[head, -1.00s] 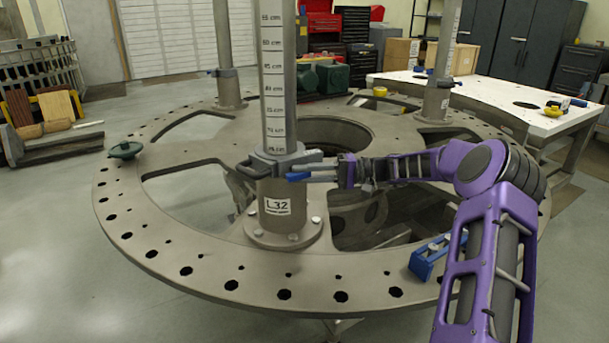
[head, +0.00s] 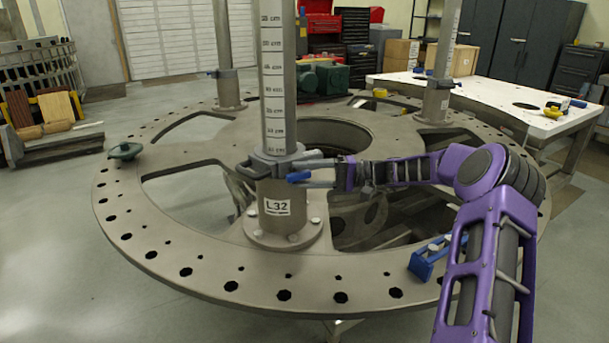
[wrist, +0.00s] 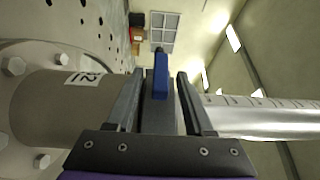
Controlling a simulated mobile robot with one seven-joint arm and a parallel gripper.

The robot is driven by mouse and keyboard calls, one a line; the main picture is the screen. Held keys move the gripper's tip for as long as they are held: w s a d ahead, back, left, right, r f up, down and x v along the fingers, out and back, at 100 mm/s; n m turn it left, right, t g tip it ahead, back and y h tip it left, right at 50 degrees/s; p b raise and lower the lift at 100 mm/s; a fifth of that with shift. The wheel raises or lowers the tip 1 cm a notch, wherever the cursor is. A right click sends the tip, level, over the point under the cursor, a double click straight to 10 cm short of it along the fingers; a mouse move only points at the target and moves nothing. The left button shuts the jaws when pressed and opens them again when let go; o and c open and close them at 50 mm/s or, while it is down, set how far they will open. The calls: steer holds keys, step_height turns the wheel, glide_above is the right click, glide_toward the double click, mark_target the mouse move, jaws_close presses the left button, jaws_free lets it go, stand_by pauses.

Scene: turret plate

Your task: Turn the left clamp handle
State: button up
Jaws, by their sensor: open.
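A grey post with a centimetre scale stands on the near part of the turret plate (head: 190,262), with a label reading L32 on its base. A grey clamp (head: 262,167) wraps the post, and its blue-tipped handle (head: 298,177) sticks out on the right side. My gripper (head: 312,170) reaches in from the right at the handle's height. In the wrist view the blue handle (wrist: 160,77) lies between the two fingers of my gripper (wrist: 159,95), with gaps at the sides. The fingers are open; any contact cannot be told.
Two more posts with clamps stand at the back left (head: 226,60) and back right (head: 440,65). A blue block (head: 424,264) with bolts sits on the plate at right. Large cut-outs open the plate.

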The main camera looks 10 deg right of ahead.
steer(key=s+d, duration=0.2)
steer(key=d, duration=1.5)
steer(key=shift+s+b, duration=0.3)
steer(key=shift+d+f, duration=0.1)
